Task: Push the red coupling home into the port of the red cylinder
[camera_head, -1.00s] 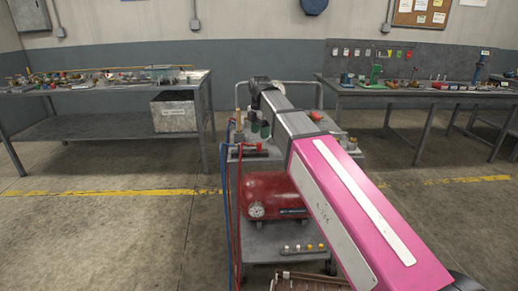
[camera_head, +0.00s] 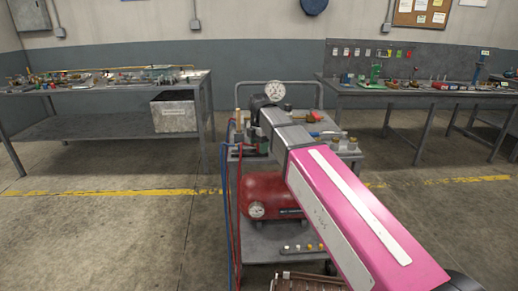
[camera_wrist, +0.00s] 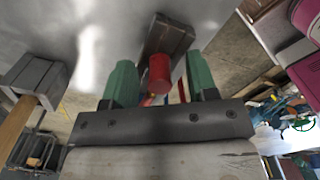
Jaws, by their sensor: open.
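In the wrist view a short red cylindrical piece (camera_wrist: 160,72), which looks like the red coupling, shows in front of a grey block (camera_wrist: 168,38). My gripper (camera_wrist: 162,78) is open, its two green fingers on either side of the red piece in the picture. Whether they are level with it or short of it I cannot tell. In the head view my gripper is over the left part of the cart top, mostly hidden by my wrist. I cannot make out the port. A red tank (camera_head: 270,190) with a gauge lies on the cart's lower shelf.
The cart (camera_head: 300,240) carries a round dial gauge (camera_head: 275,88) and several fittings at its top right. Blue and red hoses (camera_head: 228,200) hang down its left side.

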